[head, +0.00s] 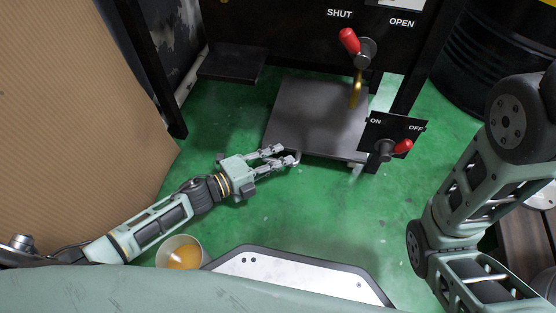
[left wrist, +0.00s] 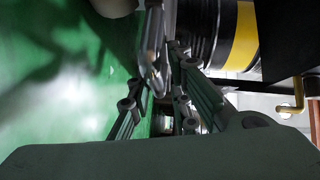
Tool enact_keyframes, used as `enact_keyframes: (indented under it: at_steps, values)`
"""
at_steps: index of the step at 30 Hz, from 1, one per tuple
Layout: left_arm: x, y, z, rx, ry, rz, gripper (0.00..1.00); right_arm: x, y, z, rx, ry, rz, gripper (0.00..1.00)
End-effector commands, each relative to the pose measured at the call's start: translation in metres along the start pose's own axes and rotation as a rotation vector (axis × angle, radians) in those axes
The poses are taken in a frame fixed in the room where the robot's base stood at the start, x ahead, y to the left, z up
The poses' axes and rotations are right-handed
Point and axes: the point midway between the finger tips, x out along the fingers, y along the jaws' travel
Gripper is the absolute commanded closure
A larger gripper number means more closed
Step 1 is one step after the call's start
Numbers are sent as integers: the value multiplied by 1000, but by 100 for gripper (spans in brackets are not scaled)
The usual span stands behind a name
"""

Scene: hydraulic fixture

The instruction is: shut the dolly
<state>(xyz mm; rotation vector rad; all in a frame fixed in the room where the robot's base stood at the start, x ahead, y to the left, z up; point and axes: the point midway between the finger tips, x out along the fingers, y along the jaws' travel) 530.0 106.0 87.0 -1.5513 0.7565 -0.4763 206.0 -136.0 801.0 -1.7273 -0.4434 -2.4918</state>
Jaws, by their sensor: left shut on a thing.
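The dolly appears to be the flat dark grey plate (head: 318,115) low on the green floor, sticking out in front of the black fixture. My left gripper (head: 284,156) is at the plate's near left corner, shut on a small metal part there that looks like the dolly's handle. In the left wrist view, a shiny metal bar (left wrist: 154,48) runs between the fingers of the left gripper (left wrist: 165,85). The fingers hide much of what they hold. My right arm shows at the right of the head view, but its gripper is out of view.
A red-knobbed lever (head: 349,41) sits by the SHUT and OPEN labels. A second red lever (head: 402,146) is on the ON/OFF panel (head: 378,127), right of the plate. A cardboard sheet (head: 80,100) stands left, a dark drum (head: 490,50) right. Green floor is clear before the plate.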

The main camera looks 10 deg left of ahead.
Motion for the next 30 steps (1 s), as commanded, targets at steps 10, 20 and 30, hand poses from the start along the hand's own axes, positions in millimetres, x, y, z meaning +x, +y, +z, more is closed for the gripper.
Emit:
enact_keyframes:
  at_steps: [10,20,30]
  values:
    - [6,7,8,-12,-5,13,100,-2,-1,-1,0,0,0,100]
    - [28,3,28,-18,-4,17,100,-4,-1,-2,0,1,0,100]
    - [27,2,28,-13,-3,15,69,-4,-1,-3,-1,2,0,100]
